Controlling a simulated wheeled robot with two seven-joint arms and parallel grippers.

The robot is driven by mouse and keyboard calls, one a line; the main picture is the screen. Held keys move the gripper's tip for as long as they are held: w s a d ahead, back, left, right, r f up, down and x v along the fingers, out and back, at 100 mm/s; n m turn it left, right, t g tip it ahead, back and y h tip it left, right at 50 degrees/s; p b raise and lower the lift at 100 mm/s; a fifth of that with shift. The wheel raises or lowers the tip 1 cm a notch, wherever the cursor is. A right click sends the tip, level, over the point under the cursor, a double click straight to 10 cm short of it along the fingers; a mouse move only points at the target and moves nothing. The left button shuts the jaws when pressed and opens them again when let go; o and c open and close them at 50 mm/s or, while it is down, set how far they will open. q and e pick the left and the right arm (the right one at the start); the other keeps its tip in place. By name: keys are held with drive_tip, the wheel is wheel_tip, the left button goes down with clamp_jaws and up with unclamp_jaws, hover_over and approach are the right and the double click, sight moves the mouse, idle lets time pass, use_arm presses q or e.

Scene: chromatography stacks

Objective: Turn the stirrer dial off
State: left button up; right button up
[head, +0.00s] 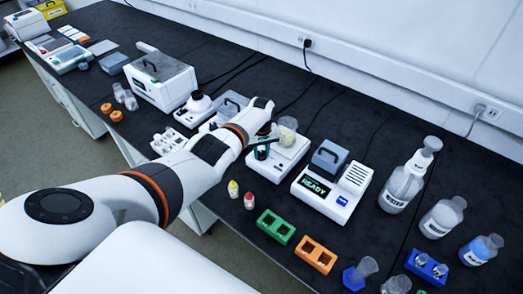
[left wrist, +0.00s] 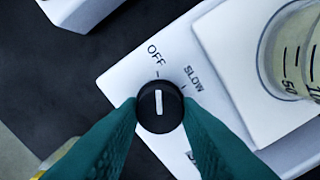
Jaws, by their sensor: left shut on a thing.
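The stirrer (head: 285,163) is a white unit on the black bench, with a glass beaker (head: 288,131) on its plate. Its dial (left wrist: 158,108) is a round black knob with a white pointer line, seen close up in the left wrist view. The pointer stands nearly upright in that view and lines up with the tick under the word OFF; the SLOW tick lies to its right. My left gripper (head: 262,150) is shut on the dial, with a green fingertip touching each side. The dial is hidden by the gripper in the head view. My right gripper is out of view.
A white unit reading READY (head: 322,190) stands right of the stirrer. Small red-capped (head: 249,201) and yellow-capped (head: 233,189) vials stand in front. Green (head: 275,227) and orange (head: 315,254) racks lie nearer the front edge. Bottles (head: 405,182) stand at the right.

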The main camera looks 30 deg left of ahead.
sight(261, 153)
use_arm(q)
drive_tip(key=shift+w+r, duration=0.15)
idle(0.3)
drive_tip(key=o, duration=1)
drive_tip(key=shift+c, duration=0.2)
drive_tip(key=shift+r+p, duration=0.3)
drive_tip(key=shift+r, duration=0.05)
wheel_tip(261, 153, up, 5)
drive_tip(key=shift+f+p, duration=0.2)
drive_tip(key=shift+p, duration=0.65)
wheel_tip(261, 153, up, 7)
drive_tip(key=shift+f+b, duration=0.2)
drive_tip(key=shift+b, duration=0.1)
